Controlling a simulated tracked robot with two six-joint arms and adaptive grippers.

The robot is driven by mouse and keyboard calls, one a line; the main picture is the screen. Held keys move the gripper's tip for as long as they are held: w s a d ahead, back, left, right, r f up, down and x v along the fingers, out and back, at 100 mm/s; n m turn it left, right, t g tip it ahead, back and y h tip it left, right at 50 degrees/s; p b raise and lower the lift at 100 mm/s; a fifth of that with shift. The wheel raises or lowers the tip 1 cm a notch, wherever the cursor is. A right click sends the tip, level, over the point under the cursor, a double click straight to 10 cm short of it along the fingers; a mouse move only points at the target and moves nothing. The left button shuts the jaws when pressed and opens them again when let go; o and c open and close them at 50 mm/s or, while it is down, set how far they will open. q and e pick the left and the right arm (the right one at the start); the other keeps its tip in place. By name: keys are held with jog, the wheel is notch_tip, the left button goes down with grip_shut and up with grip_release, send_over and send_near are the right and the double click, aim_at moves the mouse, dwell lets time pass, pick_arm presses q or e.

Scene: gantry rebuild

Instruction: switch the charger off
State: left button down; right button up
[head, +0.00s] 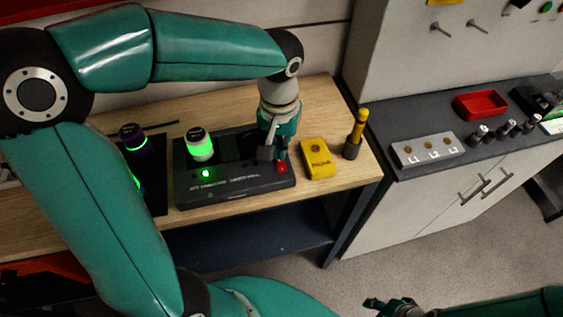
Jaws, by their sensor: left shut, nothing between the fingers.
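The charger (235,187) is a black box on the wooden bench, with white lettering on its front. A white battery with a glowing green band (201,148) stands upright in its left part, and a small green lamp (206,173) is lit below it. A red switch (282,168) is at the charger's right end. My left gripper (271,154) points down over the right part of the charger, shut and empty, close beside the red switch; I cannot tell whether it touches. My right gripper (388,306) is low in the view, away from the bench; its fingers are unclear.
A yellow meter (318,159) and a yellow-handled tool in a holder (355,135) are to the right. A grey counter holds a red tray (481,104) and a labelled block (427,149).

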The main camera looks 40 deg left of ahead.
pick_arm(q)
jog(key=shift+f+b, duration=0.8)
jog(key=shift+f, duration=0.25)
dwell(0.4)
jog(key=shift+r+p, duration=2.9)
jog(key=shift+r, duration=0.65)
